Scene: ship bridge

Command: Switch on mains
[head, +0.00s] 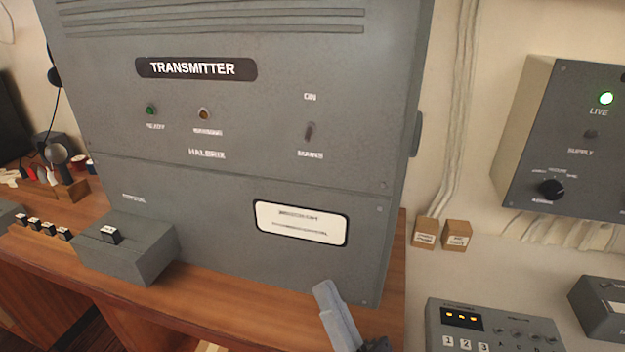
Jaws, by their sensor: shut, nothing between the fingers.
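The grey transmitter cabinet (330,60) stands on a wooden desk in the head view. Its small mains toggle switch (309,132) is on the right of the front panel, between an "ON" label above and a "MAINS" label below. The toggle's exact position is too small to tell. A dull green lamp (151,110) and a dull brown lamp (204,114) sit left of it. My gripper (325,290) is shut and empty at the bottom, below the switch and apart from it in the picture.
A numbered button box (490,325) is at lower right.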

